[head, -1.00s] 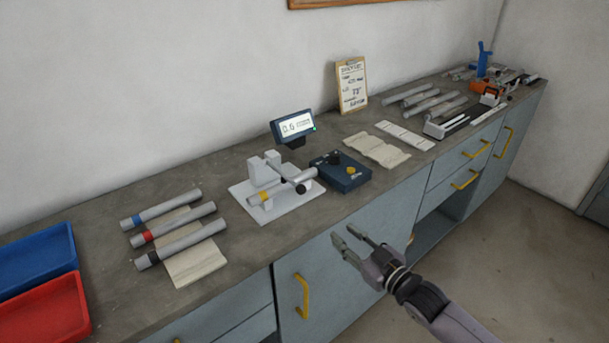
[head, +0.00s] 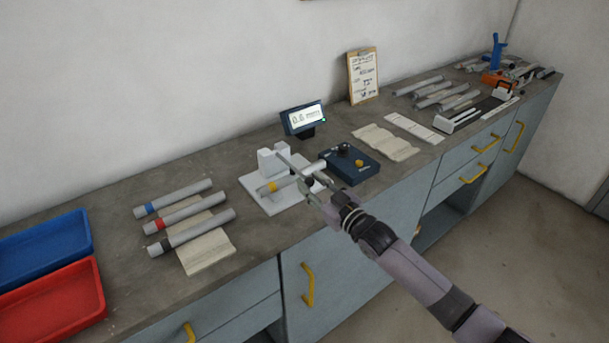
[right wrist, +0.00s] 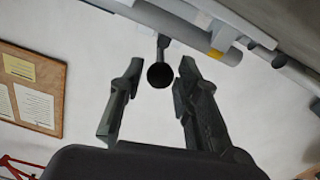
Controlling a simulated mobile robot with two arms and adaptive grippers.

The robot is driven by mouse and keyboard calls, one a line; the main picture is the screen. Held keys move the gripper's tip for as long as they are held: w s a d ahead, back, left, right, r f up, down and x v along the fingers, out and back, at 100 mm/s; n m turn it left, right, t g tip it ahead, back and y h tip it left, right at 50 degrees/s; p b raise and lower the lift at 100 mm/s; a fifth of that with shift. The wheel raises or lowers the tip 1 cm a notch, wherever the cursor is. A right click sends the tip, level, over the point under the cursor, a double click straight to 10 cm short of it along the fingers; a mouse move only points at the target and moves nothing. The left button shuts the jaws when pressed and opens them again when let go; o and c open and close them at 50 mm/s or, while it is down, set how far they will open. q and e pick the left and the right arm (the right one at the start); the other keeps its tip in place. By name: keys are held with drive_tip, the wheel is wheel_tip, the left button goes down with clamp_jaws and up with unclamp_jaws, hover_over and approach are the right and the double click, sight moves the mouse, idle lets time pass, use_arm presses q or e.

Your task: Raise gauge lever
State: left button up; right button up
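The gauge (head: 268,164) is a pale block on a white plate on the bench. A grey tube with a yellow band (head: 271,187) lies across it. My right gripper (head: 290,164) is at the gauge's right side. In the right wrist view its two fingers are apart, one on each side of the knob, with gaps showing. My left gripper is not in view.
A display (head: 304,119) stands behind the gauge and a dark blue control box (head: 349,165) is to its right. Several banded tubes (head: 186,213) lie to the left, beside a blue tray (head: 80,222) and a red tray (head: 92,277). A clipboard (head: 362,76) leans on the wall.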

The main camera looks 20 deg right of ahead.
sight(292, 168)
drive_tip(key=shift+x, duration=1.75)
drive_tip(key=shift+c, duration=0.2)
drive_tip(key=shift+f, duration=0.1)
clamp_jaws()
